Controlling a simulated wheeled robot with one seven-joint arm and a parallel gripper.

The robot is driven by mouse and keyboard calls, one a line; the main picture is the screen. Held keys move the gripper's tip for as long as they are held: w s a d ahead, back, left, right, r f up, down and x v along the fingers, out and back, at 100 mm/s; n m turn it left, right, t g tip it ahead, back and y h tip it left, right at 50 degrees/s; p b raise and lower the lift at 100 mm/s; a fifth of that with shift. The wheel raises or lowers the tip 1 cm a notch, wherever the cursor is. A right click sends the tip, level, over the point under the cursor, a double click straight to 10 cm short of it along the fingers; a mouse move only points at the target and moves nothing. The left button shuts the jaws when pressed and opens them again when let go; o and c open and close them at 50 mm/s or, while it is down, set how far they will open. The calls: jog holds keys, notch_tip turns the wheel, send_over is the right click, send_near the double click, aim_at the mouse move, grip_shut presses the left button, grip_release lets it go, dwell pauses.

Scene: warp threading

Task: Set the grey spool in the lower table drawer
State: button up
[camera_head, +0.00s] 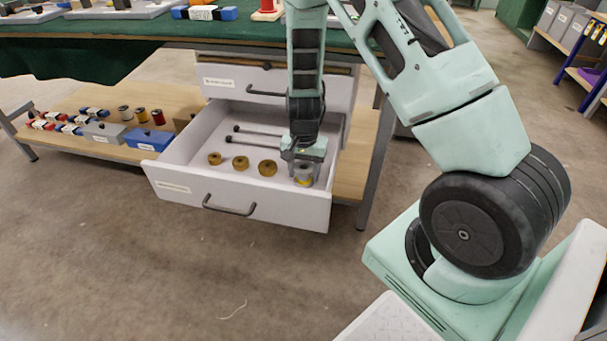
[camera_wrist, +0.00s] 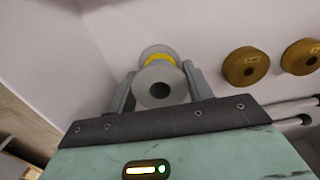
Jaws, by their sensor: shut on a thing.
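The grey spool (camera_wrist: 158,82) has grey flanges and a yellow band of thread. My gripper (camera_wrist: 155,92) is shut on it, with one finger on each side. In the head view my gripper (camera_head: 303,166) points down inside the open lower table drawer (camera_head: 168,187), near its front right corner. The spool (camera_head: 304,181) is within the drawer walls, close to the floor of the drawer; I cannot tell whether it touches the floor.
Several brass-coloured rings (camera_head: 241,163) and two dark-tipped rods (camera_head: 258,133) lie left of my gripper in the drawer. The upper drawer (camera_head: 222,83) hangs above. A wooden shelf (camera_head: 80,142) at left carries spools and boxes.

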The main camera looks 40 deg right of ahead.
jog(key=shift+f, duration=0.3)
jog(key=o, duration=0.8)
jog(key=shift+o, duration=0.2)
